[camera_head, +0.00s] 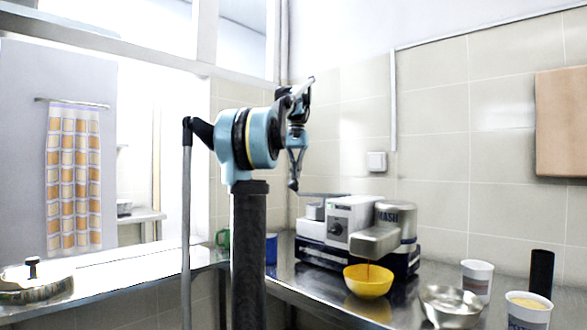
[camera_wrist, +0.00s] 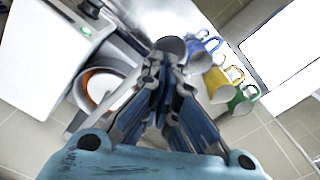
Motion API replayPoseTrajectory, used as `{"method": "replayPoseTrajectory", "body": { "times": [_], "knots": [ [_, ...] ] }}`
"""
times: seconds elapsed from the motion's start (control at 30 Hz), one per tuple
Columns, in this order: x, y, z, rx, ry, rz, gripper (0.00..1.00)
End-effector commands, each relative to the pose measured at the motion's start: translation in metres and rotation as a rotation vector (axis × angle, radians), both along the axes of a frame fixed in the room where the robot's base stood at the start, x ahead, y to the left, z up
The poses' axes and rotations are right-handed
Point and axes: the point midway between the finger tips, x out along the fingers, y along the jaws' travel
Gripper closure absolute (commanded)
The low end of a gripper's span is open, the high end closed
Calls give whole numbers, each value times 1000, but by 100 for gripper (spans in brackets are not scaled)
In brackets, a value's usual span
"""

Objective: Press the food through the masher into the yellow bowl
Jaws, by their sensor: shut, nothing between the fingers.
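The masher (camera_head: 352,222), a white and dark machine with a metal cup marked MASH (camera_head: 396,218), stands on the steel counter. The yellow bowl (camera_head: 368,284) sits under its spout, and a thin orange-brown strand shows between spout and bowl. My gripper (camera_head: 293,178) is shut and empty, pointing down at the masher's left. A dark round knob (camera_wrist: 171,45) is right at my fingertips in the wrist view; it seems to end the thin lever (camera_head: 325,195). I cannot tell whether they touch. The wrist view also shows a round opening with an orange rim (camera_wrist: 84,88).
Blue (camera_wrist: 200,52), yellow (camera_wrist: 216,82) and green (camera_wrist: 241,101) mugs stand close together near my gripper. A metal bowl (camera_head: 450,301), a white cup (camera_head: 477,279), a filled tub (camera_head: 528,311) and a black cylinder (camera_head: 541,272) crowd the counter's right end. A tiled wall is behind.

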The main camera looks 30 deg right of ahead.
Motion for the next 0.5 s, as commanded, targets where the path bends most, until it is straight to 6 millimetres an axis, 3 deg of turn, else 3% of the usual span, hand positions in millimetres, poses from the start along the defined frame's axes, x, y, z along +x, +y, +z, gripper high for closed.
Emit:
{"method": "replayPoseTrajectory", "body": {
  "times": [0.5],
  "knots": [
    [0,-1,-8,-1,0,0,100]
  ]
}}
